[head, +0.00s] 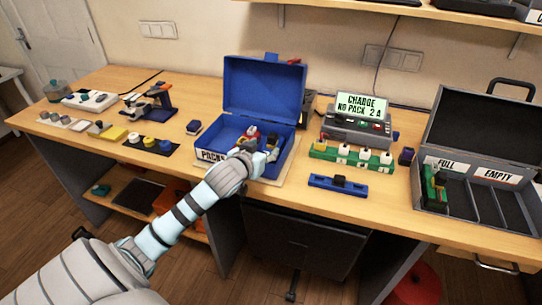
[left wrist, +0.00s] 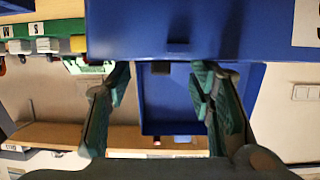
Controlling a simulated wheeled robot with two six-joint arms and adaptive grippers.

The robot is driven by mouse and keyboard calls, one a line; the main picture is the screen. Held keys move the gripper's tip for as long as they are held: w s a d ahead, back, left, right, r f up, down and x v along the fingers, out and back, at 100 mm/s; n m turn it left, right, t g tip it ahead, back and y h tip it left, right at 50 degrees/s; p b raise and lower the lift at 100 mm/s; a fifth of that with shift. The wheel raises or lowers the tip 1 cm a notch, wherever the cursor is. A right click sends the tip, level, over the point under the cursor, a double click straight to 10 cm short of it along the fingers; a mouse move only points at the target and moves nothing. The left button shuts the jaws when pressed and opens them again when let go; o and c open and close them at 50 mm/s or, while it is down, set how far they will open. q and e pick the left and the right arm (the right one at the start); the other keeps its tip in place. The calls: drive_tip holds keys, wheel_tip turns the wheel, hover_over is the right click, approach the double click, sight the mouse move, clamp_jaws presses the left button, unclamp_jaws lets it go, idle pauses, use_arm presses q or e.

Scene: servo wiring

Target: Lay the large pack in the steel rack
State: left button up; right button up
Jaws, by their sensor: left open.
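My left gripper (head: 262,153) is open at the front right of the blue box marked PACKS (head: 262,88), whose lid stands up. In the left wrist view the two fingers (left wrist: 163,88) are apart, with blue walls of the box beyond and nothing seen between them. A red and white item (head: 249,134) and dark items lie inside the box, partly hidden by its front wall and my gripper. I cannot tell which is the large pack. A grey metal-looking case (head: 476,118) with divided slots, labelled FULL and EMPTY, stands open at the right; a green and black item (head: 432,187) stands in its left slot.
A charger (head: 360,120) reads CHARGE NO PACK 2 A. Before it are a green strip (head: 350,157) with white blocks and a blue rail (head: 338,186). A small dark block (head: 406,156) stands beside the case. A shelf (head: 400,10) overhangs the bench.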

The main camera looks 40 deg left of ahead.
sight(270, 144)
use_arm(q)
drive_tip(key=b+x, duration=0.1)
drive_tip(key=x, duration=0.4)
drive_tip(key=shift+w, duration=0.3)
drive_tip(key=shift+s+r, duration=0.1)
drive_tip(key=shift+r, duration=0.05)
clamp_jaws()
